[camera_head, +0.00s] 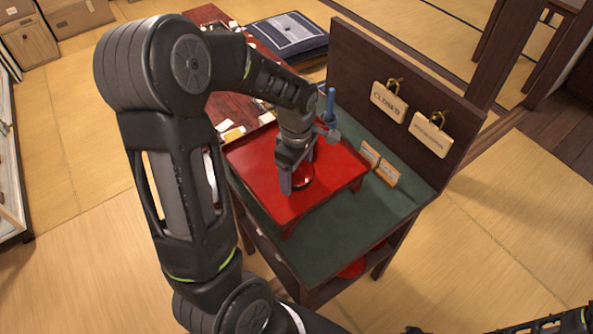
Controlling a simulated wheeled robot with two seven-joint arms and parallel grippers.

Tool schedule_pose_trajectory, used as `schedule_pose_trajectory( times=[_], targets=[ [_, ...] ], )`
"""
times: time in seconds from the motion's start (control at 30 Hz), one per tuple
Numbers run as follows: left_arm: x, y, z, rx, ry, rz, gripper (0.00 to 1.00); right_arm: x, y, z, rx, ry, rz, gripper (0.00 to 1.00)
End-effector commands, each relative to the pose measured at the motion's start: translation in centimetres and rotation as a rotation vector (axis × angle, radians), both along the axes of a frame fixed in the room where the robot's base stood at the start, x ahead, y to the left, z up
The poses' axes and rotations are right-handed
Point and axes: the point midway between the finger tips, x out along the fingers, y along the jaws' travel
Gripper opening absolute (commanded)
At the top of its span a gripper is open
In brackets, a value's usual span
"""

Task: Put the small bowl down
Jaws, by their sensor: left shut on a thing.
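The small bowl (303,176) is dark red and sits at my left gripper, over the red tray (263,192). My left gripper (291,185) comes down from above and is shut on the bowl's rim. The gripper hides much of the bowl, and I cannot tell whether the bowl touches the tray. My right gripper does not show; only a dark arm part is at the lower right edge.
The tray stands on a green-topped stand (335,232) with a dark back board (352,68). Hanging signs (389,101) and small cards (386,174) are on its right. A low red table (228,107) and a cushion (287,36) lie behind.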

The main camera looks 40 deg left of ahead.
Motion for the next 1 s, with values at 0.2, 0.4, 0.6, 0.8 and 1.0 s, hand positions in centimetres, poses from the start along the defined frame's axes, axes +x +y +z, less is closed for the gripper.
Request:
schedule_pose_trajectory(
  times=[0.2,0.4,0.6,0.8,1.0],
  targets=[
    [0.0,0.0,-0.4,0.000,0.000,0.000,0.35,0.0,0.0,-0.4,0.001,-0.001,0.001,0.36],
    [0.0,0.0,-0.3,0.000,0.000,0.000,0.91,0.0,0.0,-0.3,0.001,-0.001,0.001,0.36],
    [0.0,0.0,-0.3,0.000,0.000,0.000,0.98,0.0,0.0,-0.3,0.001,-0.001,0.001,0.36],
    [0.0,0.0,-0.1,0.000,0.000,0.000,0.98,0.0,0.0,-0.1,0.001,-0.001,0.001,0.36],
    [0.1,0.0,1.5,0.001,-0.005,-0.001,0.98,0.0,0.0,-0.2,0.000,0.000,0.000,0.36]
  ],
)
